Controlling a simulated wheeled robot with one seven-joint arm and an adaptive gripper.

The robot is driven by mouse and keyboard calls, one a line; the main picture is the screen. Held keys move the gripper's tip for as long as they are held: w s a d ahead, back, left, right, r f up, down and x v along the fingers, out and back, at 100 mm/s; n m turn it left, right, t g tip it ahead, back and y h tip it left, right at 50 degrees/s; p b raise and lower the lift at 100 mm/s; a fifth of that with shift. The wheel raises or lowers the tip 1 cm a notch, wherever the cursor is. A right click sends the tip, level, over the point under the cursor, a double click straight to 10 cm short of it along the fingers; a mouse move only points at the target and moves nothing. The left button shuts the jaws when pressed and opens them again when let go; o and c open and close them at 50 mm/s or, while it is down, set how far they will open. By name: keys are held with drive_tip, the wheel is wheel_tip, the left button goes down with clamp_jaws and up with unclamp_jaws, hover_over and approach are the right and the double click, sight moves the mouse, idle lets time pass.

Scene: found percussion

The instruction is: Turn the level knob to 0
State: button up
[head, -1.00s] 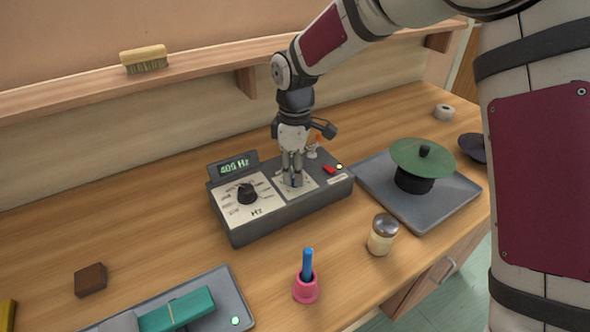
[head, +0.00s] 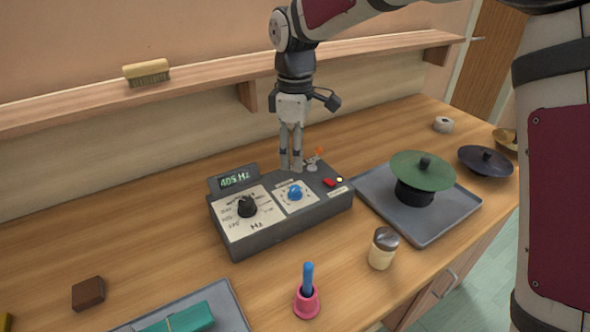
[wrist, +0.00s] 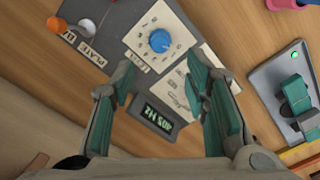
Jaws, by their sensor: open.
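The level knob (head: 295,192) is a small blue knob on a white panel of the grey signal box (head: 285,222). In the wrist view the blue knob (wrist: 160,41) shows uncovered, with a dial around it and a "LEVEL" label; its exact setting is too small to read. My gripper (head: 291,168) points down above the back edge of the box, behind the knob and apart from it. Its fingers also show in the wrist view (wrist: 165,85), spread with nothing between them. A black Hz knob (head: 247,206) sits left of the blue knob, and the display (head: 235,180) reads 405 Hz.
A red switch (head: 329,182) and an orange-tipped lever (head: 317,158) are on the box's right side. A grey tray (head: 440,222) with a green disc (head: 423,170) stands at right. A jar (head: 383,248) and a pink holder (head: 307,300) stand in front. A shelf (head: 205,88) runs behind.

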wheel_tip(320, 180, up, 3)
drive_tip(key=shift+f, duration=0.1)
idle(0.3)
drive_tip(key=s+d+r+m+t, duration=0.1)
drive_tip(key=s+d+r+m, duration=0.3)
drive_tip(key=s+d, duration=0.3)
drive_tip(key=s+d+r+m+t, duration=0.1)
drive_tip(key=s+d+r+m, duration=0.3)
drive_tip(key=s+d, duration=0.35)
drive_tip(key=s+d+f+m+t, duration=0.1)
drive_tip(key=s+d+f+m, duration=0.1)
drive_tip(key=s+d+m, duration=0.2)
drive_tip(key=s+d+f+m+t, duration=0.1)
drive_tip(key=s+d+m, duration=0.3)
drive_tip(key=s, duration=0.6)
drive_tip(key=shift+s+f, duration=0.2)
drive_tip(key=shift+f, duration=0.15)
